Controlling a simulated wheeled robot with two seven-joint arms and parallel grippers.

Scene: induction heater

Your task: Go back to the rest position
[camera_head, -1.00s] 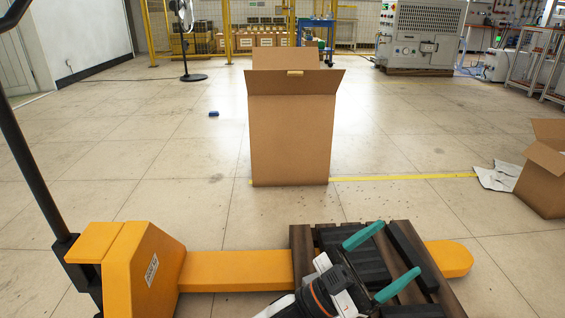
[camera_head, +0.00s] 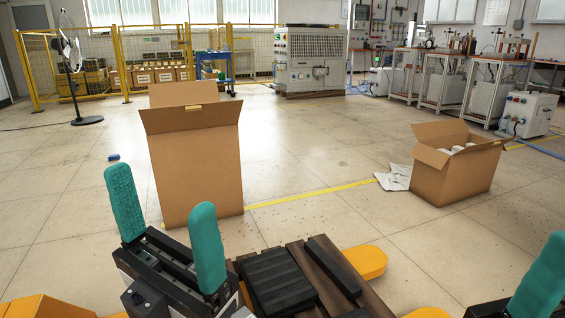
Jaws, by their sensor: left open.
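My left gripper (camera_head: 162,200) is large in the lower left of the head view. Its two teal fingers point up and stand wide apart, with nothing between them. It is in front of the tall cardboard box and above the left part of the pallet. My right gripper (camera_head: 540,278) shows at the lower right edge as one teal finger and a dark body part; its other finger is out of frame. I cannot tell whether it is open or shut.
A wooden pallet with black blocks (camera_head: 277,283) lies on a yellow pallet truck (camera_head: 366,262) below. A tall open cardboard box (camera_head: 196,165) stands behind. A smaller open box (camera_head: 458,170) stands right, beside crumpled paper (camera_head: 394,177). The floor between the boxes is clear.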

